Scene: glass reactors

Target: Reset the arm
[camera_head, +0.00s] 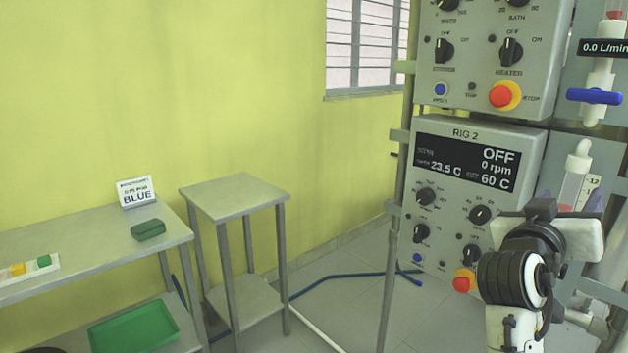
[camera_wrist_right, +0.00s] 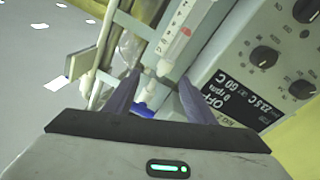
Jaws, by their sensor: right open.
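My right gripper (camera_head: 571,202) is raised in front of the glassware at the right of the head view, beside the RIG 2 control panel (camera_head: 440,228). In the wrist view, the right gripper (camera_wrist_right: 158,88) shows its two purple fingers spread apart. A clear tube with a red-marked scale (camera_wrist_right: 186,42) and a blue valve handle (camera_wrist_right: 142,110) appear beyond and between the fingers. I cannot tell whether the fingers touch them. Nothing is seen gripped. My left gripper is in neither view.
The panel display reads OFF, 0 rpm, 23.5 C and 60 C. An upper panel (camera_head: 465,85) has a red stop button (camera_head: 502,96). A small grey stand (camera_head: 236,196) and a side table (camera_head: 85,245) are at left. Blue hose (camera_head: 340,279) lies on the floor.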

